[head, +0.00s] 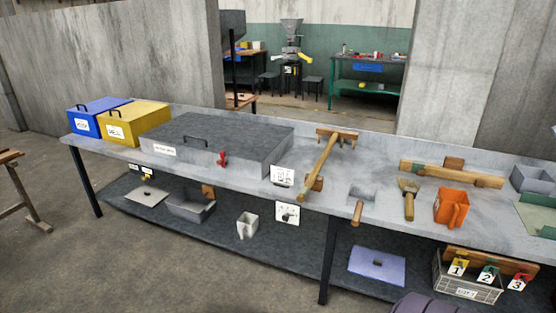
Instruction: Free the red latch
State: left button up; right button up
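The red latch (222,159) sits on the front face of a wide, low grey box (250,137) on the long grey workbench. Neither of my grippers is in the head view.
A blue box (84,124) and a yellow box (133,128) stand left of the grey box. Wooden tools (324,158) and an orange container (451,208) lie to the right. A lower shelf (300,252) holds trays and a crate (467,277). Floor in front is clear.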

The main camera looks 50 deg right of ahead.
aim_at(219, 162)
jog(key=z, duration=1.15)
jog(key=i+j, duration=0.15)
jog(key=i, duration=0.3)
jog(key=i+j, duration=0.2)
jog(key=i, duration=0.3)
jog(key=i+j, duration=0.15)
jog(key=i, duration=0.3)
jog(key=i+j, duration=0.15)
jog(key=i, duration=0.35)
jog(key=i+j+z, duration=0.1)
jog(key=i, duration=0.35)
